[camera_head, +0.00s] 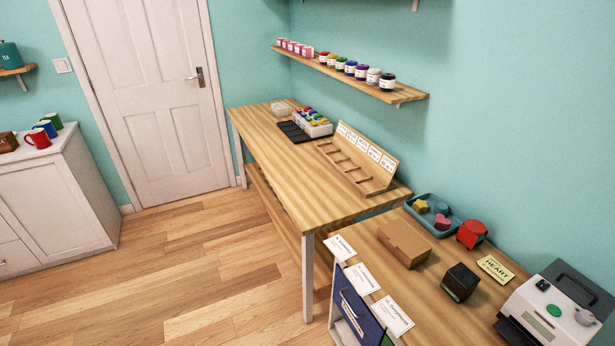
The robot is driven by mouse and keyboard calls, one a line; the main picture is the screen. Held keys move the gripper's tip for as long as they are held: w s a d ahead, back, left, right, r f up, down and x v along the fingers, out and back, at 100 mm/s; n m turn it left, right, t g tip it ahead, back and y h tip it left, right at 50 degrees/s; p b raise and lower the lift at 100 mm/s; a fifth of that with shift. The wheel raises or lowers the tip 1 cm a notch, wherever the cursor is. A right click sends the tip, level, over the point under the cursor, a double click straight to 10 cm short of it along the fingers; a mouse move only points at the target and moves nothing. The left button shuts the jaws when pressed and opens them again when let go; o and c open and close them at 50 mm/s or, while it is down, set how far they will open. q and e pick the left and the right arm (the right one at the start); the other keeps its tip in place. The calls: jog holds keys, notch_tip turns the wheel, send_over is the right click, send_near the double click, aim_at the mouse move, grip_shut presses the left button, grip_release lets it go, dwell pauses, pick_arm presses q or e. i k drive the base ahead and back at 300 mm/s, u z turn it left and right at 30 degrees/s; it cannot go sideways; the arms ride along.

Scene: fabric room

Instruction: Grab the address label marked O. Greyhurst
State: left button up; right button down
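Three white address labels lie in a row at the left front edge of the near wooden table. The nearest label (393,316) carries print that appears to read O. Greyhurst, though it is small. The middle label (362,279) and the farthest label (340,247) have print too small to read. Neither of my grippers is in view.
A blue-fronted holder (357,312) stands below the labels. The near table (385,270) also bears a cardboard box (404,243), a dark cube (460,282), a blue tray (452,224), a red round item (471,234), a yellow HEART card (495,268) and a white machine (545,308).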

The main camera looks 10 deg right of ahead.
aim_at(392, 315)
jog(key=z, duration=1.05)
